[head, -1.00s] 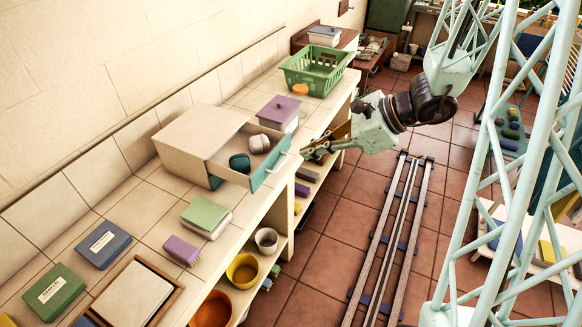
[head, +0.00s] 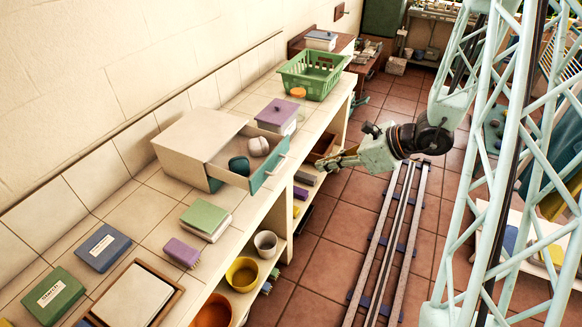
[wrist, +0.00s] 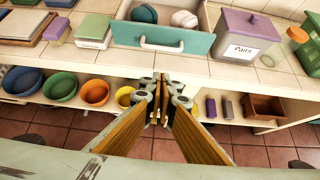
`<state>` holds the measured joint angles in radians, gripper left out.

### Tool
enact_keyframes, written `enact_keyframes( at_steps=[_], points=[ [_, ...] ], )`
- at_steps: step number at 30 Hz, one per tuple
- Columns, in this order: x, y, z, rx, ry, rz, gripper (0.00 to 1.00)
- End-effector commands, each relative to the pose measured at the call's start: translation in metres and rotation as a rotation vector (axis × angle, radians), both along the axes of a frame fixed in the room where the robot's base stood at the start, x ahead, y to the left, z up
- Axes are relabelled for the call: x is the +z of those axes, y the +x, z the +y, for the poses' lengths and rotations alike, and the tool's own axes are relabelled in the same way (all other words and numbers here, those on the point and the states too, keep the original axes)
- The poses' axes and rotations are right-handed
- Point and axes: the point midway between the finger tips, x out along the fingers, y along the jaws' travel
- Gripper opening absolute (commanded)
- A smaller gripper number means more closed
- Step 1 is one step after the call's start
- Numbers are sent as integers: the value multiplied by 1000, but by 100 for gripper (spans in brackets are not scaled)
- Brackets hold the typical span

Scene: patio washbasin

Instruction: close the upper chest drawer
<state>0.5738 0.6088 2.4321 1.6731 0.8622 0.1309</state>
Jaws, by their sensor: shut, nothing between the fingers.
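The cream chest (head: 185,140) stands on the tiled counter against the wall. Its drawer (head: 268,172) is pulled out toward the aisle, with a teal front and a pale bar handle (wrist: 176,46). A dark teal ball (head: 239,165) and a whitish ball (head: 258,146) lie inside it. My gripper (head: 324,163) is shut and empty, out over the aisle in front of the counter edge. In the wrist view my gripper (wrist: 165,88) points toward the drawer front, with a gap between the fingertips and the handle.
A purple-lidded canister (head: 277,115) and a green basket (head: 314,73) stand beyond the drawer. A green book (head: 204,216) and a purple brush (head: 181,252) lie on the near side. Bowls (wrist: 95,94) sit on the shelf below. The aisle floor is clear around the rail.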

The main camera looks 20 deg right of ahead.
Motion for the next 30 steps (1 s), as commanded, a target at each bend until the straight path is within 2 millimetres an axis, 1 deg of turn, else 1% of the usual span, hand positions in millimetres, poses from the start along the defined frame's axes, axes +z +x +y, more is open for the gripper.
enact_keyframes(
  at_steps=[11,20,30],
  points=[
    [-6,5,6,3,0,0,0],
    [-23,18,21,3,1,1,0],
    [-47,37,41,3,0,2,0]
  ],
)
